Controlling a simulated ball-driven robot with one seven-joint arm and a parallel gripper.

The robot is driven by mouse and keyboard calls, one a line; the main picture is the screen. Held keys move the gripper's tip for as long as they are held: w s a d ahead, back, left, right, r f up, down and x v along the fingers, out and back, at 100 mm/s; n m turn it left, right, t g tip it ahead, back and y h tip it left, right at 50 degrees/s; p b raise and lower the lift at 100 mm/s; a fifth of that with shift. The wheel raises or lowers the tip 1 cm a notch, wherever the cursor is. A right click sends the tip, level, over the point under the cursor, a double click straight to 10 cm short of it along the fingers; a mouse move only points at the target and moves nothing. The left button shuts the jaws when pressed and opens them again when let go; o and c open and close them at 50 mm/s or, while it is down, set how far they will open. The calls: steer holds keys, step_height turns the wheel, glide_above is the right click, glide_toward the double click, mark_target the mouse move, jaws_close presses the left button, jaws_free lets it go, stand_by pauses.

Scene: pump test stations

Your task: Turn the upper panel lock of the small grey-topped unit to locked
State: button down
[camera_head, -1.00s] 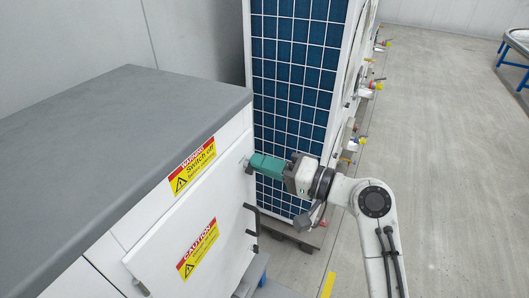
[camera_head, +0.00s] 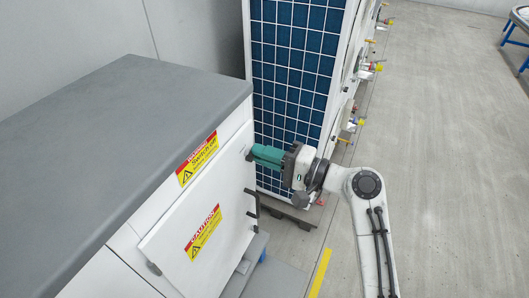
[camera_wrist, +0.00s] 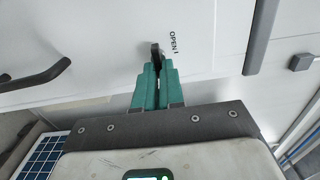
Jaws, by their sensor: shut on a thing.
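The small grey-topped unit (camera_head: 135,120) stands at the left in the head view, with a white front panel (camera_head: 225,235). The upper panel lock (camera_wrist: 155,50) is a small dark lever on the white panel in the wrist view. My gripper (camera_wrist: 153,66) has green fingers, and their tips are shut on the lever. Lettering that reads "OPEN" is beside the lock. In the head view my gripper (camera_head: 252,153) reaches the upper right edge of the unit's front, and the lock is hidden there.
A tall unit with a blue grid (camera_head: 295,80) stands behind my gripper. Open floor (camera_head: 450,150) lies to the right.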

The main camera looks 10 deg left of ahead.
steer(key=shift+d, duration=0.1)
steer(key=c, duration=1.2)
jaws_free()
steer(key=shift+c, duration=0.2)
steer(key=b+v, duration=0.3)
steer(key=v, duration=0.7)
steer(key=shift+d, duration=0.35)
steer(key=shift+s, duration=0.1)
